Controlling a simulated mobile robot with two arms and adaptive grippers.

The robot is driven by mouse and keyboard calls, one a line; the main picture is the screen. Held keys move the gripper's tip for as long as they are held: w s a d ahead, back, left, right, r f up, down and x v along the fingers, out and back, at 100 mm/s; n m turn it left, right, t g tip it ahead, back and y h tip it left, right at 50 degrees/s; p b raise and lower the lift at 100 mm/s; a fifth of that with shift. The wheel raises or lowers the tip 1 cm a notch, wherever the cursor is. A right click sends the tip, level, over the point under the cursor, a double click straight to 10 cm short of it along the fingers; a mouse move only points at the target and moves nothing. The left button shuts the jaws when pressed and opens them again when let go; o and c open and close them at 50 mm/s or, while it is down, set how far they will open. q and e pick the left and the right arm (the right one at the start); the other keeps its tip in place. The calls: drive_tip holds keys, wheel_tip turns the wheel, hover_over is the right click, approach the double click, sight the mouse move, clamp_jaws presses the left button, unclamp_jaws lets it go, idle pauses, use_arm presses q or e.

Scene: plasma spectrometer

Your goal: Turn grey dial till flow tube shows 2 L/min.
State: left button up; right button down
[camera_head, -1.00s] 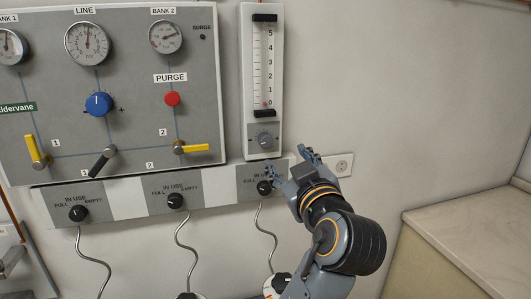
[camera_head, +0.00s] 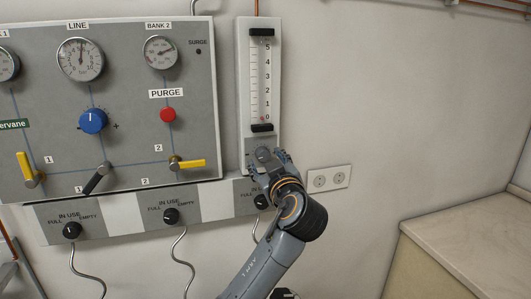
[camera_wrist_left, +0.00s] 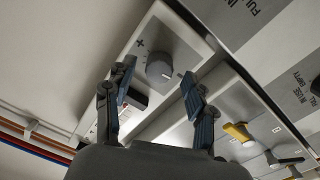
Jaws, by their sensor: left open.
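The flow tube (camera_head: 262,85) is an upright white panel on the wall with a 0 to 5 scale and black end caps. The grey dial (camera_head: 263,154) sits below the tube. My left gripper (camera_head: 267,165) is at the dial, its fingers spread and partly covering the dial's surroundings. In the left wrist view the dial (camera_wrist_left: 159,69) shows between the two open fingers, with plus and minus marks beside it. I cannot tell whether the fingers touch it. My right gripper is not in view.
Left of the tube is a grey panel (camera_head: 128,140) with gauges, a blue knob (camera_head: 93,120), a red purge button (camera_head: 168,115) and yellow levers. Black knobs sit below. A wall socket (camera_head: 329,179) is right of my gripper. A counter (camera_head: 470,230) stands at right.

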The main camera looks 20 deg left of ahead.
use_arm(q)
drive_tip(key=shift+x, duration=0.75)
drive_tip(key=c, duration=1.1)
drive_tip(key=shift+c, duration=0.2)
